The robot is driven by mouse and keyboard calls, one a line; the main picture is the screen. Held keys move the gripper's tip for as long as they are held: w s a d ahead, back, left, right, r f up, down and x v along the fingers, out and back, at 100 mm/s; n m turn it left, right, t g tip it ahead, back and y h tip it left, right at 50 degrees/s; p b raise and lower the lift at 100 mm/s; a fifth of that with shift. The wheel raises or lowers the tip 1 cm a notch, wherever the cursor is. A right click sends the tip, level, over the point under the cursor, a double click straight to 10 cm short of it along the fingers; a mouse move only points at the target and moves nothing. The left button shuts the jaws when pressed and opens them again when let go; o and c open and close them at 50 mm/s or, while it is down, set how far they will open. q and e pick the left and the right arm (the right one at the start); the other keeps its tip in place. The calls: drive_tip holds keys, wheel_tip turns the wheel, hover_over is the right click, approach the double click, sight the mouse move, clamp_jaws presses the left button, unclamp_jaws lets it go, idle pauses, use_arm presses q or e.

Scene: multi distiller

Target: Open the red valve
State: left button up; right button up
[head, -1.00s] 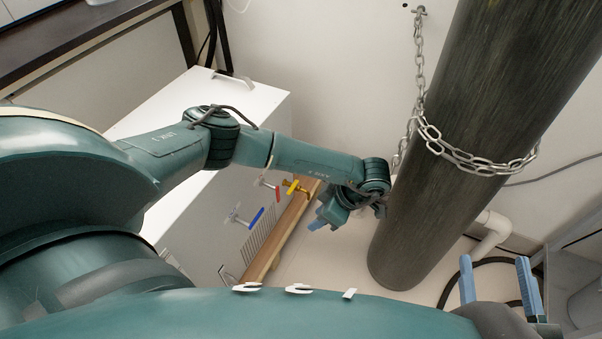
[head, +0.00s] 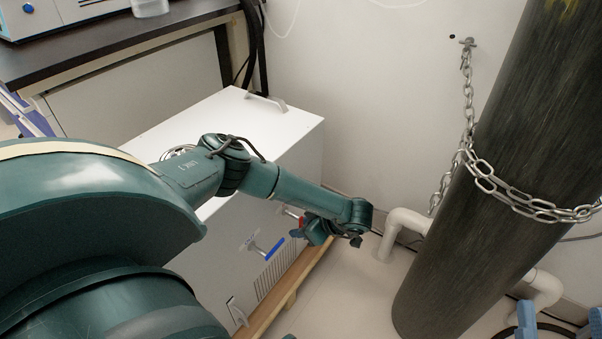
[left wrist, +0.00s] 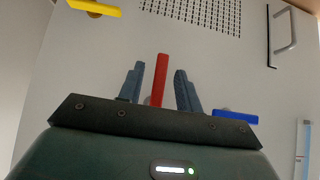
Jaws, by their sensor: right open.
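The red valve (left wrist: 161,75) is a straight red handle on the white front panel in the left wrist view. My left gripper (left wrist: 158,92) is open, with one blue-grey finger on each side of the handle and visible gaps between. In the head view, a small part of the red valve (head: 301,222) shows beside my left gripper (head: 298,233), which hides most of it. My right gripper (head: 561,321) is at the lower right of the head view, its two blue fingers apart and empty, away from the valve.
The blue valve (head: 275,249) is to the left of the red one on the white cabinet (head: 230,128). The yellow valve (left wrist: 95,8) shows in the left wrist view. A dark gas cylinder (head: 490,170) with a chain (head: 517,201) and a white pipe (head: 402,222) stand to the right.

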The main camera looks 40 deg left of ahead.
use_arm(q)
drive_tip(key=shift+a+f, duration=0.35)
clamp_jaws()
